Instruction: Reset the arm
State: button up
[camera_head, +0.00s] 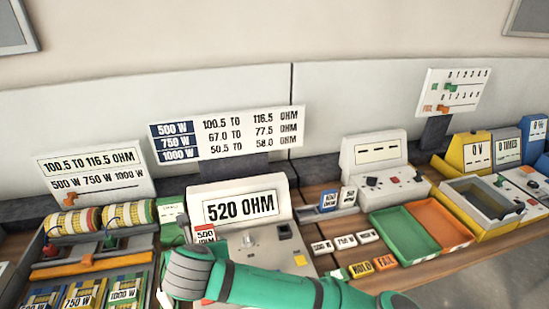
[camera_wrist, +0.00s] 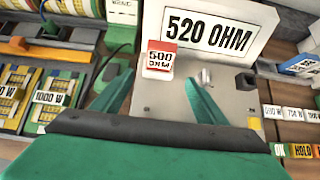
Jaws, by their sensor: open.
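My gripper (camera_wrist: 160,88) is open. Its two green fingers are spread apart over the tester's panel, and in the head view my green arm mostly hides them. The tester's display reads 520 OHM (camera_head: 240,207). I see no clear contact between fingers and block.
A rack with wire-wound coils (camera_head: 72,222) and wattage bins (camera_head: 83,294) stands at the left. A green tray (camera_head: 405,232) and an orange tray (camera_head: 440,222) lie to the right. HOLD (camera_head: 362,269) and FAIL (camera_head: 385,263) tags lie in front of them.

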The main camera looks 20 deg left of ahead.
jog(key=s+a+r+m+y, duration=0.4)
jog(key=a+r+m+y, duration=0.4)
jog(key=a+m, duration=0.2)
jog(key=s+d+f+m+t+h, duration=0.1)
jog(key=d+f+m+t+h, duration=0.15)
jog(key=d+f+m, duration=0.4)
jog(key=s+d+f+m+t+h, duration=0.1)
jog(key=d+f+m+t+h, duration=0.2)
jog(key=d+m, duration=0.65)
jog(key=d+f+m+t+h, duration=0.2)
jog(key=d+f+m+t, duration=0.3)
jog(key=m, duration=0.5)
jog(key=s+d+f+m+g+h, duration=0.1)
jog(key=s+d+f+m+h, duration=0.1)
jog(key=s+d, duration=0.8)
jog(key=s+d+f+m+g+h, duration=0.2)
jog(key=s+d+f, duration=0.4)
jog(key=s+d, duration=0.5)
jog(key=shift+s+f+m+h, duration=0.4)
jog(key=shift+s+m+h, duration=0.25)
jog(key=shift+s+m, duration=0.55)
